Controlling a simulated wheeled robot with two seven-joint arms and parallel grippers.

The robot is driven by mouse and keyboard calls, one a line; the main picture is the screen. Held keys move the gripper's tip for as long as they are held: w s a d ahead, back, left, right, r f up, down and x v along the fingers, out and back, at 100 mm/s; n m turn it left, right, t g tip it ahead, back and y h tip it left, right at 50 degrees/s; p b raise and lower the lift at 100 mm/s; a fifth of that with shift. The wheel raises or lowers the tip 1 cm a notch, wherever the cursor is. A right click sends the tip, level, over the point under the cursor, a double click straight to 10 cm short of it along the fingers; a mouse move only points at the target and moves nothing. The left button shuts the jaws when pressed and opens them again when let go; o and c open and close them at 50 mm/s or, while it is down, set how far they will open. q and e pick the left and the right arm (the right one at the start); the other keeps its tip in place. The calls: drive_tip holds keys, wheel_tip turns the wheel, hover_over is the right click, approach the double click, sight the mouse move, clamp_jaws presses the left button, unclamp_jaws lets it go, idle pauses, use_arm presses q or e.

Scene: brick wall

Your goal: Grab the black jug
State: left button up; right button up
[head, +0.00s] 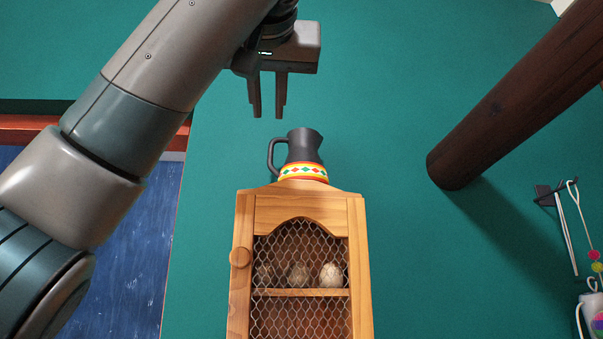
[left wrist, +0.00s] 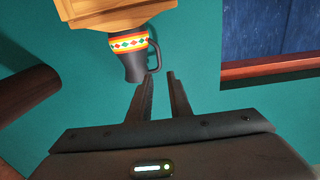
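The black jug (head: 304,147) stands upright on top of a wooden cabinet (head: 358,240). It has a handle on its left side and a colourful patterned band round its base. My left gripper (head: 266,116) is above the jug and slightly to its left in the head view, fingers pointing down, a small gap apart with nothing between them. In the left wrist view the jug (left wrist: 133,66) appears upside down, and its handle is close beyond the fingertips of my left gripper (left wrist: 158,78). My right gripper is not in view.
The cabinet has a wire-mesh door with several pale egg-like things (head: 331,274) inside. A dark round beam (head: 520,100) juts out at the right. Hanging items (head: 568,230) are at the far right. The teal wall around the jug is clear.

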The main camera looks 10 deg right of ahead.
use_arm(q)
drive_tip(key=p, duration=0.6)
approach(271, 150)
drive_tip(key=w, duration=0.5)
drive_tip(key=shift+w+a, duration=0.15)
drive_tip(key=shift+w, duration=0.15)
drive_tip(key=shift+w+r+p, duration=0.15)
drive_tip(key=shift+w+p, duration=0.5)
drive_tip(key=shift+p, duration=0.05)
drive_tip(key=w+p, duration=0.2)
drive_tip(key=shift+w+d, duration=0.2)
drive_tip(key=shift+w, duration=0.1)
drive_tip(key=shift+w+f+p, duration=0.25)
drive_tip(key=shift+w+p, duration=0.1)
drive_tip(key=shift+w, duration=0.3)
clamp_jaws()
drive_tip(key=shift+s+r, duration=0.1)
